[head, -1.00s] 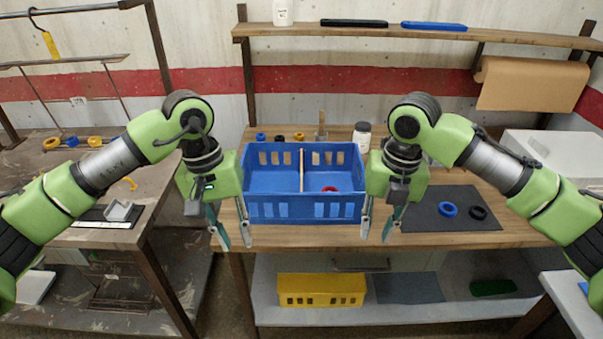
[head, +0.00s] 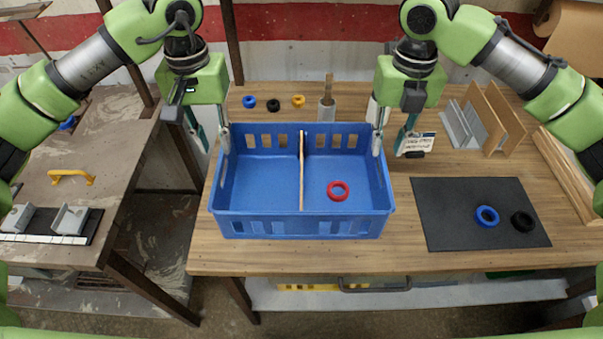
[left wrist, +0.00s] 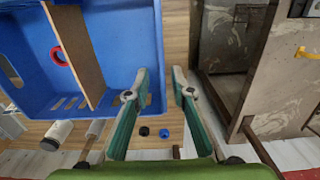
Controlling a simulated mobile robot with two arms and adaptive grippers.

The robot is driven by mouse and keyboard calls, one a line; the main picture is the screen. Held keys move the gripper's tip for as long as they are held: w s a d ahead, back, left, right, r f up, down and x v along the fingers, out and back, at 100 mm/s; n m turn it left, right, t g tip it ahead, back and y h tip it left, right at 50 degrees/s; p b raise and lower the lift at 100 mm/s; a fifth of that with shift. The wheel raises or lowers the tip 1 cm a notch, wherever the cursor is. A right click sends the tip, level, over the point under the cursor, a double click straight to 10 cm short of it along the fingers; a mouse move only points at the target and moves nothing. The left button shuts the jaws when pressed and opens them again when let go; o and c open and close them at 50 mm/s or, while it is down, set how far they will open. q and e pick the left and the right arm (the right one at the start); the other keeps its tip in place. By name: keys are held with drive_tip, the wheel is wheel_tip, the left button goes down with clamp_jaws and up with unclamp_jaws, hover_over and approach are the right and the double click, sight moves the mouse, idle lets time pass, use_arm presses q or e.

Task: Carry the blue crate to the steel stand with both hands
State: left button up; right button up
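The blue crate (head: 300,225) stands on the wooden workbench, with a thin wooden divider (head: 301,175) and a red ring (head: 338,190) in its right compartment. My left gripper (head: 211,140) is open at the far part of the crate's left wall. In the left wrist view its fingers (left wrist: 160,82) stand apart, one on the crate's inner side and one outside. My right gripper (head: 391,142) is open at the far part of the right wall, one finger by the rim and one outside. Finger contact with the walls cannot be told. I cannot make out a steel stand.
A dark mat (head: 470,235) with a blue ring (head: 487,215) and a black ring (head: 522,221) lies right of the crate. A worn table (head: 110,165) is at left, beyond a gap.

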sight(231, 193)
use_arm(q)
drive_tip(key=shift+s, duration=0.1)
use_arm(e)
drive_tip(key=shift+s, duration=0.1)
